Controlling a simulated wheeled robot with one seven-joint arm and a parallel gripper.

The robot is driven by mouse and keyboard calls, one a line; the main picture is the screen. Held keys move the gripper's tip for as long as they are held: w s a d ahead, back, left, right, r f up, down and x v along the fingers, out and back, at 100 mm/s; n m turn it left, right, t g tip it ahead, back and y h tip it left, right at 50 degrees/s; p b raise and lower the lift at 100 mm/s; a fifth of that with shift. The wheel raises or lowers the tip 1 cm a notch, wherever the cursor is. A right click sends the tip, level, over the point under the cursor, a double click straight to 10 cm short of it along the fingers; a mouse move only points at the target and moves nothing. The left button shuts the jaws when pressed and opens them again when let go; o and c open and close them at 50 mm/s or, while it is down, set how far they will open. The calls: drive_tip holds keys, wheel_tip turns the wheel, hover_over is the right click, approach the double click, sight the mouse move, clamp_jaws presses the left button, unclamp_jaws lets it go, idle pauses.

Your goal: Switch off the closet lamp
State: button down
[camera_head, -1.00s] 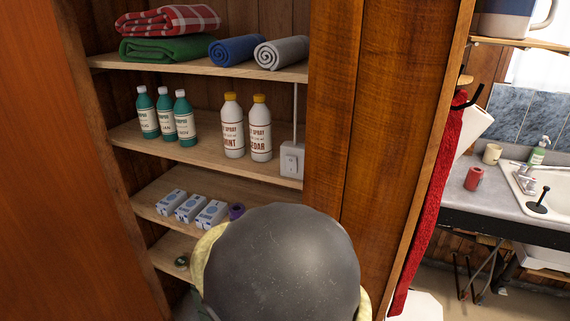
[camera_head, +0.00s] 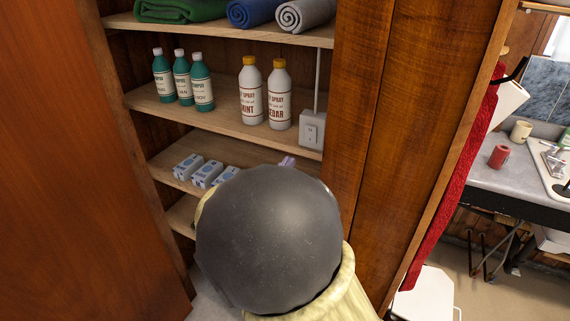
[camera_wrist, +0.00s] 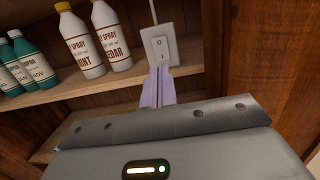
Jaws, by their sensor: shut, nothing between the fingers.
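A white switch box (camera_head: 312,130) with a rocker switch is on the right end of the closet's middle shelf, against the wooden side, with a white cable running up from it. In the wrist view the switch box (camera_wrist: 158,47) is straight ahead of the fingertips. My gripper (camera_wrist: 158,72) is shut and empty, its pale purple fingers together just below the box; whether they touch it I cannot tell. In the head view my gripper (camera_head: 287,161) shows only as a small purple tip behind my dark arm joint. The lamp itself is not in view.
White spray bottles with yellow caps (camera_head: 251,92) stand left of the switch box, with green bottles (camera_head: 182,77) further left. Small boxes (camera_head: 207,174) lie on the shelf below. An open wooden door (camera_head: 90,180) bounds the left, a wooden panel (camera_head: 385,130) the right.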

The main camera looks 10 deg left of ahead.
sight(310, 130)
drive_tip(key=p+x, duration=0.3)
drive_tip(key=x, duration=0.7)
drive_tip(key=shift+w+d+r+p, duration=0.15)
drive_tip(key=shift+w+p, duration=0.1)
drive_tip(key=shift+p, duration=0.15)
drive_tip(key=shift+w, duration=0.5)
drive_tip(key=shift+p, duration=0.3)
drive_tip(key=shift+w+d, duration=0.1)
drive_tip(key=shift+d, duration=0.1)
drive_tip(key=shift+a, duration=0.1)
drive_tip(key=shift+a, duration=0.1)
drive_tip(key=r+b+v, duration=0.3)
drive_tip(key=v, duration=1)
drive_tip(key=shift+s, duration=0.5)
